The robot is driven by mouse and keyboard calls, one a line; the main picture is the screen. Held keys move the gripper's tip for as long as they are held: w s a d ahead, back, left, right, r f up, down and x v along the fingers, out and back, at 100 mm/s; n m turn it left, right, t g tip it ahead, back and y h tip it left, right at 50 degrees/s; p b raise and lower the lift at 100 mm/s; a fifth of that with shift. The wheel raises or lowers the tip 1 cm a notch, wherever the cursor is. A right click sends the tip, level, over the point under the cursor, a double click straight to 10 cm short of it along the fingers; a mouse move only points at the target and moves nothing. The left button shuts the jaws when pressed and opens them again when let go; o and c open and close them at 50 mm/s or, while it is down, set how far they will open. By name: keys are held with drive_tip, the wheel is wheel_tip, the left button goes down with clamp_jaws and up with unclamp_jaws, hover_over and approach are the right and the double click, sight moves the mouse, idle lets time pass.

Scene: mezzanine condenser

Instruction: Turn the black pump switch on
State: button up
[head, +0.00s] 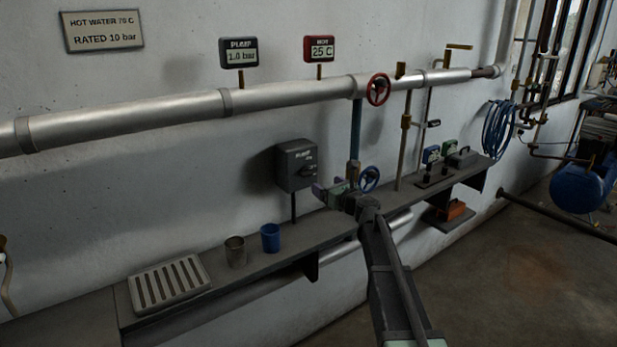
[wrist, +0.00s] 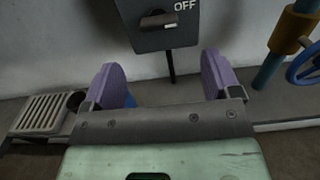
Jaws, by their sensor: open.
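The black pump switch box (head: 296,165) is mounted on a post above the shelf in the head view, with a small knob (head: 308,170) on its front. In the wrist view the box (wrist: 145,38) is at the top centre. Its knob (wrist: 158,20) lies about level, and the word OFF shows to its right. The upper part of the box is cut off there. My gripper (head: 328,190) is in front of and slightly below the box. In the wrist view my gripper (wrist: 160,80) has its purple fingers wide apart, with nothing between them but the post behind.
A blue handwheel (head: 369,178) on a vertical pipe stands close right of my gripper. A blue cup (head: 270,238), a metal cup (head: 235,252) and a slotted tray (head: 168,284) are on the shelf to the left. A large pipe (head: 170,107) runs along the wall above.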

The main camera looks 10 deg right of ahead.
sight(311, 175)
drive_tip(key=x, duration=1)
drive_tip(key=shift+w+a, duration=0.2)
drive_tip(key=shift+w, duration=0.1)
drive_tip(key=c, duration=0.9)
